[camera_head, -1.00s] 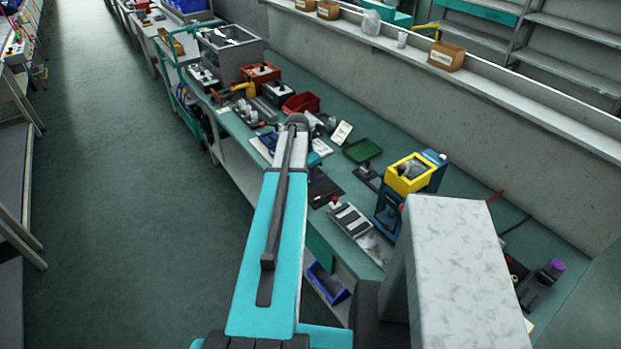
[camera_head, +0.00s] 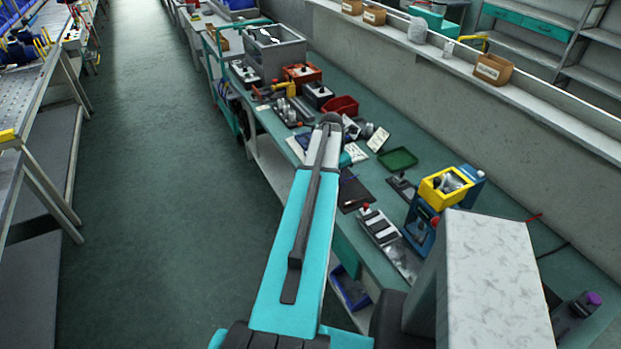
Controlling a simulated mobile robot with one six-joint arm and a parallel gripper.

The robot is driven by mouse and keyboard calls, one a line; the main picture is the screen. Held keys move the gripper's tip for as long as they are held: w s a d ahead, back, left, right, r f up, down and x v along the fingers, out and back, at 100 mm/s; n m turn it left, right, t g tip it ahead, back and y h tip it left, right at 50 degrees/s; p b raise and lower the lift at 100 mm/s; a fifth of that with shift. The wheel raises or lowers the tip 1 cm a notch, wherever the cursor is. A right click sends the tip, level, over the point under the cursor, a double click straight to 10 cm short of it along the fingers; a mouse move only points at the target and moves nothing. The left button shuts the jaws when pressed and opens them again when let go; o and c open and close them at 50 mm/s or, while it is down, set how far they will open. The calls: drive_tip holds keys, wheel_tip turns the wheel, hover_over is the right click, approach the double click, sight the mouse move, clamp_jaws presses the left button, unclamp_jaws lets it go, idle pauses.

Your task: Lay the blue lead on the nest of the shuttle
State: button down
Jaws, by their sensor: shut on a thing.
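My arm (camera_head: 297,240) reaches out over the green bench, its far joint (camera_head: 332,119) in the middle of the head view. My gripper is not in view; the far end of the arm hides it. I cannot make out the blue lead. I cannot surely tell which thing is the shuttle. A grey plate with dark slots and a red knob (camera_head: 383,232) lies on the bench right of my arm. A dark mat (camera_head: 354,192) with a thin purplish mark lies just beyond it, beside the arm.
A yellow-topped blue machine (camera_head: 445,186), a green tray (camera_head: 398,158) and a red bin (camera_head: 342,106) stand on the bench (camera_head: 530,260). A blue bin (camera_head: 350,288) sits below its front edge. A wall with a ledge runs behind. The aisle floor (camera_head: 170,200) at left is clear.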

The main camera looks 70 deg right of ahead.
drive_tip(key=w+a+r+b, duration=0.1)
drive_tip(key=w+a, duration=0.4)
drive_tip(key=w, duration=0.7)
drive_tip(key=w+a+m+b, duration=0.1)
drive_tip(key=w+a, duration=0.4)
drive_tip(key=w, duration=0.6)
drive_tip(key=w+a+r+b, duration=0.15)
drive_tip(key=w+a, duration=0.35)
drive_tip(key=w, duration=0.7)
drive_tip(key=w+a+r+b, duration=0.1)
drive_tip(key=w+a+b, duration=0.1)
drive_tip(key=w+a, duration=1.5)
drive_tip(key=w+a+r+b, duration=0.1)
drive_tip(key=w+a, duration=0.1)
drive_tip(key=a, duration=1)
drive_tip(key=w+a+r+m+b, duration=0.1)
drive_tip(key=w+a, duration=0.1)
drive_tip(key=a, duration=1.1)
drive_tip(key=w+a+r+m+b, duration=0.1)
drive_tip(key=w+a+b, duration=0.1)
drive_tip(key=a, duration=1.1)
drive_tip(key=shift+w+a+r+y, duration=0.15)
drive_tip(key=shift+w+r+y, duration=0.15)
